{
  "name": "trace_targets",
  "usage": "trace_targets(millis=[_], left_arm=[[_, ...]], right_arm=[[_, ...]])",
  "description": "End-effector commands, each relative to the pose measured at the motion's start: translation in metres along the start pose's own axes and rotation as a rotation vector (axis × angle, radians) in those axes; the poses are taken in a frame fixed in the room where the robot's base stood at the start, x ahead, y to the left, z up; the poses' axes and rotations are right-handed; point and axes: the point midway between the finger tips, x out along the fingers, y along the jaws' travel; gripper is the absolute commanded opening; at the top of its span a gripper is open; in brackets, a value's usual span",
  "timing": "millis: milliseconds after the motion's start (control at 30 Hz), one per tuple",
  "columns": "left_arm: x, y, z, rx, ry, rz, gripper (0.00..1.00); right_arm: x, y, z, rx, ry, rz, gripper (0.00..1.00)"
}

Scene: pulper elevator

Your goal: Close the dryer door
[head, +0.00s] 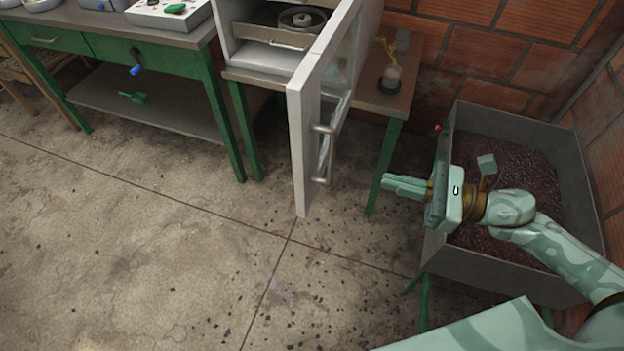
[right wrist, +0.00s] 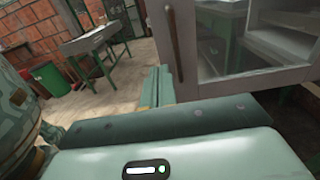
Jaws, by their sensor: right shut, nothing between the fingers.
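The dryer (head: 257,55) is a pale cabinet on a green-legged table, with a drawer-like tray (head: 283,36) inside. Its door (head: 305,120) stands wide open, swung out toward me, with a metal bar handle (head: 322,155) on its right face. My right gripper (head: 388,187) is shut and empty, to the right of the door and apart from it, its fingers pointing left toward the handle. In the right wrist view the shut fingers (right wrist: 158,85) show in front of the glazed door (right wrist: 230,40) and its handle (right wrist: 173,40). My left gripper is out of view.
A metal bin of dark material (head: 590,185) stands at the right by the brick wall, under my right arm. A green-legged workbench (head: 120,30) is at the upper left. A small table with a flask-like object (head: 391,75) stands behind the door.

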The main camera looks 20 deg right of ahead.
Motion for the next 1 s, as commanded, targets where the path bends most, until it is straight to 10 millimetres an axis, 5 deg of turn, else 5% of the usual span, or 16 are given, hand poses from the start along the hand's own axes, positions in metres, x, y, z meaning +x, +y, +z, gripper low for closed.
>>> trace_targets(millis=[167,600,1000], left_arm=[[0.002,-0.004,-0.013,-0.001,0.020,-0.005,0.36],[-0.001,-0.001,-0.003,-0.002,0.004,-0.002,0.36],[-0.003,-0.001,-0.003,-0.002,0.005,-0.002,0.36]], right_arm=[[0.024,-0.001,0.002,-0.004,-0.004,0.001,0.00],[0.113,-0.002,0.003,0.001,-0.005,-0.004,0.00],[0.137,-0.001,0.001,0.004,-0.001,-0.005,0.00]])
